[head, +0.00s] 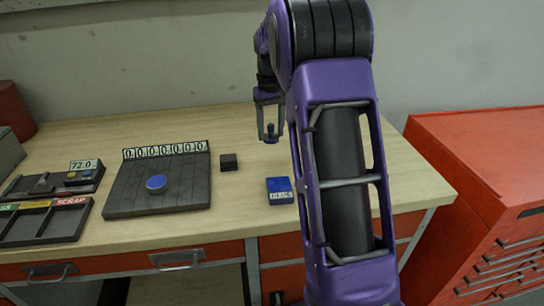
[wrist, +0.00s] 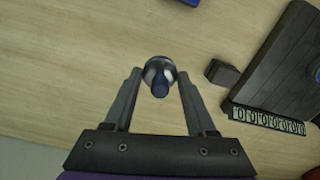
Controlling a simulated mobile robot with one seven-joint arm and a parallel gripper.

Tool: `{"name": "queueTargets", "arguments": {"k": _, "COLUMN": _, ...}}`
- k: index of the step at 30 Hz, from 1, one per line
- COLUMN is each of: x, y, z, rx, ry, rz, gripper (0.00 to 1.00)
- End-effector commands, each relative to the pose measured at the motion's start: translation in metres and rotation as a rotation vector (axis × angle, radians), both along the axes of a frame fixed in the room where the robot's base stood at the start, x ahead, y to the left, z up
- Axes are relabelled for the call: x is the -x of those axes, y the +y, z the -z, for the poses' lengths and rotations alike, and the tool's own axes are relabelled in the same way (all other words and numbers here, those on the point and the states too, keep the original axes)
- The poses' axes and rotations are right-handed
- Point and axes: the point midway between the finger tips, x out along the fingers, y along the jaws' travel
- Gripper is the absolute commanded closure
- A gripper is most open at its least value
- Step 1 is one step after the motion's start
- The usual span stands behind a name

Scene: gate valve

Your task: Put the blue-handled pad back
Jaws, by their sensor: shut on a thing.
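My gripper (head: 269,128) hangs above the back middle of the wooden table, fingers pointing down. It is shut on a small piece with a dark blue handle (head: 271,136). In the wrist view, my gripper (wrist: 160,78) has its two fingertips on either side of this piece, which shows a round silvery body and a dark blue handle (wrist: 160,87). The piece appears held clear of the table. I cannot tell its underside.
A dark slatted board (head: 125,198) with a row of zeros carries a blue disc (head: 156,183). A dark block (head: 229,162) and a blue labelled box (head: 280,190) lie to its right. Dark trays (head: 50,222) and a 72.0 display (head: 85,165) stand left. A red cabinet (head: 470,170) stands right.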

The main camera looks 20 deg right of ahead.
Motion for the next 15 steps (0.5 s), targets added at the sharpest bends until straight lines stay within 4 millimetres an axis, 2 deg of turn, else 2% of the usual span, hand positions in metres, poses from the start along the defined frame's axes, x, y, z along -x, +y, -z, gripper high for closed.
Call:
{"name": "queueTargets", "arguments": {"k": 1, "x": 0.000, "y": 0.000, "z": 0.010, "rx": -0.001, "ry": 0.002, "rz": 0.000, "gripper": 0.96}}
{"name": "queueTargets", "arguments": {"k": 7, "x": 0.000, "y": 0.000, "z": 0.030, "rx": 0.000, "ry": 0.001, "rz": 0.000, "gripper": 0.96}}
{"name": "queueTargets", "arguments": {"k": 15, "x": 0.000, "y": 0.000, "z": 0.070, "rx": 0.000, "ry": 0.001, "rz": 0.000, "gripper": 0.96}}
